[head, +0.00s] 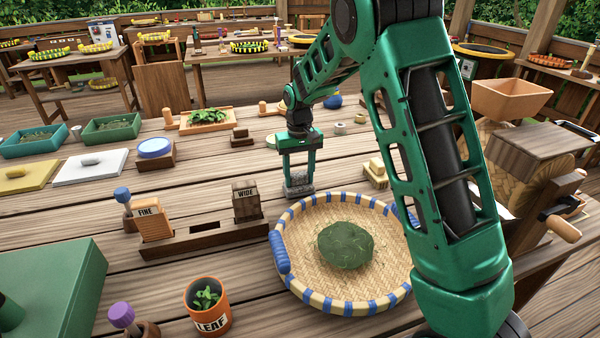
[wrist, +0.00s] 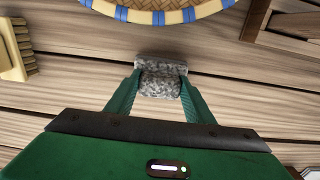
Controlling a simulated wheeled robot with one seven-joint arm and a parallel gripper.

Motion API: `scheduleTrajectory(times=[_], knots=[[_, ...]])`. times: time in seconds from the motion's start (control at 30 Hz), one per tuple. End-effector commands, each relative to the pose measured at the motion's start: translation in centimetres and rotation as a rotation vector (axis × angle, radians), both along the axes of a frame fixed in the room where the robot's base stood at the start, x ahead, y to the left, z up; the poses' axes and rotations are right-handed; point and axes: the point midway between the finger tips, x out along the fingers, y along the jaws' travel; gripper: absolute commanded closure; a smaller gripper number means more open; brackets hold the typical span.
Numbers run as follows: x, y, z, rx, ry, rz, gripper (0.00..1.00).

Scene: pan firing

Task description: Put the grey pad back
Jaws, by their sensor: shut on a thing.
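The grey pad (head: 299,188) is a small speckled block just behind the basket in the head view. It also shows in the wrist view (wrist: 160,84), between the two green fingers. My gripper (head: 300,178) points down and is shut on the pad. The fingers also show in the wrist view (wrist: 161,88), one on each side of it. The pad is low, close to the table boards; I cannot tell whether it touches them.
A round woven basket (head: 290,274) with a green leafy clump (head: 344,245) stands in front of the gripper. A brush (head: 375,172) lies to its right. A wooden rack holds blocks marked FINE (head: 150,220) and WIDE (head: 246,203) to the left. Bare boards lie behind the rack.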

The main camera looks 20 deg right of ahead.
Motion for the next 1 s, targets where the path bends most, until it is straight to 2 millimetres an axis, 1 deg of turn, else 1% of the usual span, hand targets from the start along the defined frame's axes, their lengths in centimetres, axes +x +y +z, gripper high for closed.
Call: scheduleTrajectory(times=[0.2, 0.37, 0.4, 0.47, 0.5, 0.87, 0.9, 1.0], knots=[[0.0, 0.0, 0.1, 0.000, -0.001, 0.000, 1.00], [0.0, 0.0, -0.3, 0.000, 0.000, 0.000, 1.00], [0.0, 0.0, -0.4, 0.000, 0.000, 0.000, 0.50], [0.0, 0.0, -0.4, 0.000, 0.000, 0.000, 0.35], [0.0, 0.0, -0.4, 0.000, 0.000, 0.000, 0.33], [0.0, 0.0, -0.4, 0.000, 0.000, 0.000, 0.33], [0.0, 0.0, -0.2, 0.000, -0.001, 0.000, 0.33], [0.1, -0.1, 1.4, 0.002, -0.005, -0.001, 0.33]])
